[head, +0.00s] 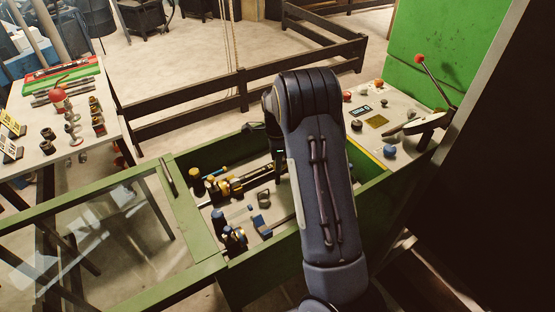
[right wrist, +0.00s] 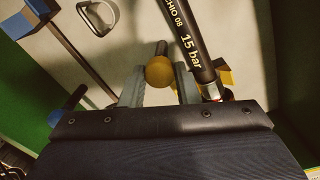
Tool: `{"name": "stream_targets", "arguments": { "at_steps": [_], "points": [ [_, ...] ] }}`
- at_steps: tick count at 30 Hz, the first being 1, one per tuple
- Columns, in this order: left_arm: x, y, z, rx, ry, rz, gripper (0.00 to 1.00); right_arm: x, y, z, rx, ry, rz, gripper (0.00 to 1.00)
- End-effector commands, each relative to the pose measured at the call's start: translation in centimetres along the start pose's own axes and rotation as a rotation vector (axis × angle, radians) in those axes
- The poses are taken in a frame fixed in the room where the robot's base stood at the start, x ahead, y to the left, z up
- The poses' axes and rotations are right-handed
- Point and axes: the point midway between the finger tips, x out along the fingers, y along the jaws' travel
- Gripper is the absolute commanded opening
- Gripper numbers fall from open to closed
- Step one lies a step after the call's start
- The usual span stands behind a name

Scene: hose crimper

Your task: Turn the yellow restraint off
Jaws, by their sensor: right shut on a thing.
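The yellow restraint shows as a round yellow knob (right wrist: 160,72) on a dark stem in the right wrist view. My right gripper (right wrist: 159,80) has its two grey fingers closed on either side of the knob. A black cylinder marked "15 bar" (right wrist: 188,40) runs close beside the right finger. In the head view my right gripper (head: 278,160) reaches down into the green-framed box, partly hidden by my arm. I cannot make out the held knob there. My left gripper is in neither view.
The green box (head: 205,238) holds several black, yellow and blue fittings. A control panel (head: 375,105) with knobs and a red-tipped lever (head: 435,78) stands at right. A white table (head: 50,160) with tools is at left. A dark railing (head: 190,122) stands behind.

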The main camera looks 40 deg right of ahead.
Motion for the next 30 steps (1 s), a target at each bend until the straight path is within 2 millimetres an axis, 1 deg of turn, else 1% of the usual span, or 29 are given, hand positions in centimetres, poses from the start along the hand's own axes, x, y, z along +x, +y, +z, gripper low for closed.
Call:
{"name": "stream_targets", "arguments": {
  "at_steps": [9,21,22,26,30],
  "points": [
    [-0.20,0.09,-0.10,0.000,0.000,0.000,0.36,-0.07,-0.03,0.01,0.067,-0.003,-0.001,0.00],
    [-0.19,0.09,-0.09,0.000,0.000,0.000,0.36,-0.06,-0.04,0.01,0.072,-0.004,-0.001,0.00],
    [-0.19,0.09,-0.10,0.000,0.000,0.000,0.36,-0.06,-0.04,0.01,0.072,-0.004,-0.001,0.32],
    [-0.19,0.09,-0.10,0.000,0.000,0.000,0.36,-0.05,-0.03,0.01,0.071,-0.004,-0.001,0.49],
    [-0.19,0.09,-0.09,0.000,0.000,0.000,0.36,-0.03,-0.02,0.01,0.070,-0.004,-0.001,0.50]
  ]
}}
